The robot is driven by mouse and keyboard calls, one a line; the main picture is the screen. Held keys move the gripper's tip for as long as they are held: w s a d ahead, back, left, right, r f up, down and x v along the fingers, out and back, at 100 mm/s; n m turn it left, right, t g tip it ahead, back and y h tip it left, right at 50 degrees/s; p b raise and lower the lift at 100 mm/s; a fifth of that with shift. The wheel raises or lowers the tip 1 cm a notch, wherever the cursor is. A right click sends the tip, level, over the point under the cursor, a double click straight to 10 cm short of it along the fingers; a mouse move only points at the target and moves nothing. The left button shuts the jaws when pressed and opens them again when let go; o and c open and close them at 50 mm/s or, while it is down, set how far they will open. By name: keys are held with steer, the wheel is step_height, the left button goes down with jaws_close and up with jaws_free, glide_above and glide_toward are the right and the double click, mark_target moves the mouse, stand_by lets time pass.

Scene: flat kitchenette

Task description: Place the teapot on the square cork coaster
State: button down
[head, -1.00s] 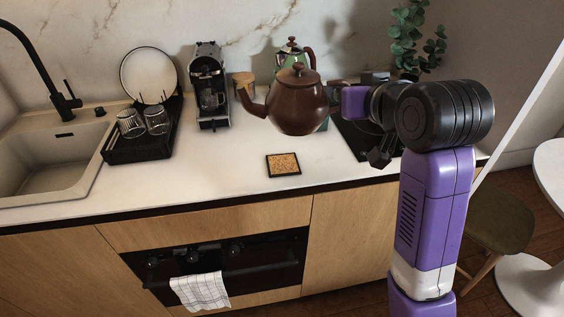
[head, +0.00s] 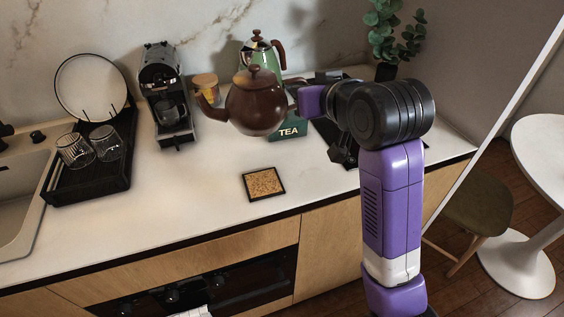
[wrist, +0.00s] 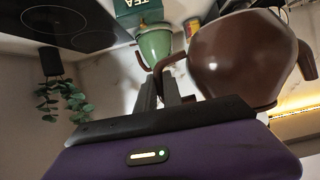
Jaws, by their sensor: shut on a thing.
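The brown teapot (head: 257,106) is held up in the air above the counter, upright, its spout to the left in the head view. My gripper (head: 302,101) is at its right side, shut on its handle; the fingertips are partly hidden in the head view. In the wrist view the teapot (wrist: 245,58) fills the upper right, close to my gripper fingers (wrist: 162,88). The square cork coaster (head: 263,184) lies on the counter near its front edge, dark-rimmed and empty, below the teapot in the picture.
A green pot (head: 262,52) and a teal TEA box (head: 289,127) stand behind the teapot. A coffee machine (head: 166,95) and a black dish rack (head: 92,165) with glasses are to the left. A plant (head: 397,35) stands at the back right. Counter around the coaster is clear.

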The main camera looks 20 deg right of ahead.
step_height(320, 180, down, 18)
steer(key=shift+r, duration=0.2)
stand_by(0.4)
steer(key=shift+f+b, duration=0.1)
steer(key=shift+b, duration=0.2)
steer(key=c, duration=1.5)
jaws_free()
steer(key=shift+f, duration=0.15)
steer(key=shift+s+r, duration=0.2)
steer(key=v, duration=1.1)
steer(key=shift+s+r, duration=0.2)
steer(key=shift+s, duration=0.1)
